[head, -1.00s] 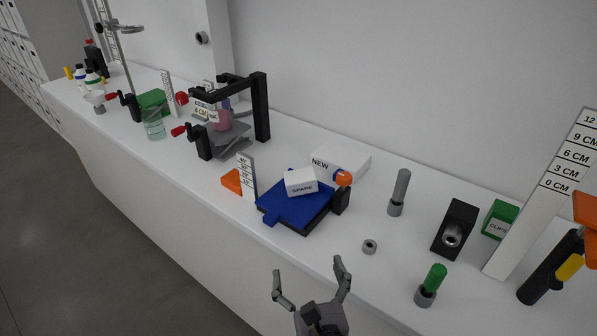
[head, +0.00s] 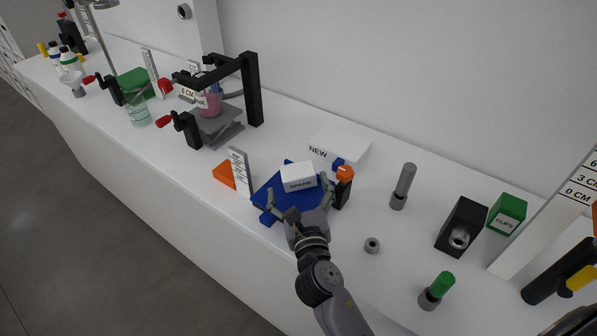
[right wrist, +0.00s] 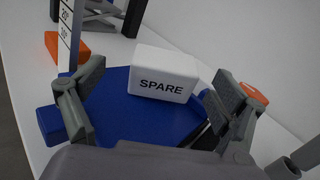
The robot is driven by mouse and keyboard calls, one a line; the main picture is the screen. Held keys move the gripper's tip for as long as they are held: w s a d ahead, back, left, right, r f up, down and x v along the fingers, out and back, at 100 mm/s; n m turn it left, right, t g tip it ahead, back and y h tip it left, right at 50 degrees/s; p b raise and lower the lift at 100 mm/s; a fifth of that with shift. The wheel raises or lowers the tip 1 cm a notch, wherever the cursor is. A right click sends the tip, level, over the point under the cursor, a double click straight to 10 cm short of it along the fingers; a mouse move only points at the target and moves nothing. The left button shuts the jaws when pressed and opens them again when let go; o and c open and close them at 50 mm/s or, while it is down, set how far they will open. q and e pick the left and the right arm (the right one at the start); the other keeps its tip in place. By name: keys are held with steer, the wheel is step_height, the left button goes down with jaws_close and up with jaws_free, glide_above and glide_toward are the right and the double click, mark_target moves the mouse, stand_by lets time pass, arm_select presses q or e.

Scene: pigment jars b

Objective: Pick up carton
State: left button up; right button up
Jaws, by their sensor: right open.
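A small white carton marked SPARE (head: 298,177) sits on a blue platform (head: 266,200) near the middle of the bench. My right gripper (head: 299,192) is open and empty, over the platform on the near side of the carton. In the right wrist view the carton (right wrist: 163,75) stands ahead of the two fingers, between their lines and apart from both. A larger white box marked NEW (head: 340,152) lies behind the platform. My left gripper is not in view.
An orange block and an upright scale (head: 240,172) stand left of the platform. An orange-topped black post (head: 343,186) stands close on its right. A small grey ring (head: 372,245) and a green-topped cylinder (head: 437,290) are farther right. Bare bench lies between them.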

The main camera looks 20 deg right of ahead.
mark_target(300, 179)
steer(key=shift+w, duration=0.25)
steer(key=shift+w+d, duration=0.15)
steer(key=shift+w, duration=0.15)
steer(key=w, duration=0.1)
steer(key=w+d+p, duration=0.1)
steer(key=w, duration=0.1)
steer(key=shift+w+d, duration=0.1)
steer(key=shift+w, duration=0.15)
steer(key=shift+w+f, duration=0.1)
steer(key=shift+w, duration=0.4)
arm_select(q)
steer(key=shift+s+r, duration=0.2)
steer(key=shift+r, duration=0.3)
arm_select(e)
steer(key=shift+c, duration=0.6)
steer(key=c, duration=0.5)
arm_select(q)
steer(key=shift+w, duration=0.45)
arm_select(e)
steer(key=c, duration=0.5)
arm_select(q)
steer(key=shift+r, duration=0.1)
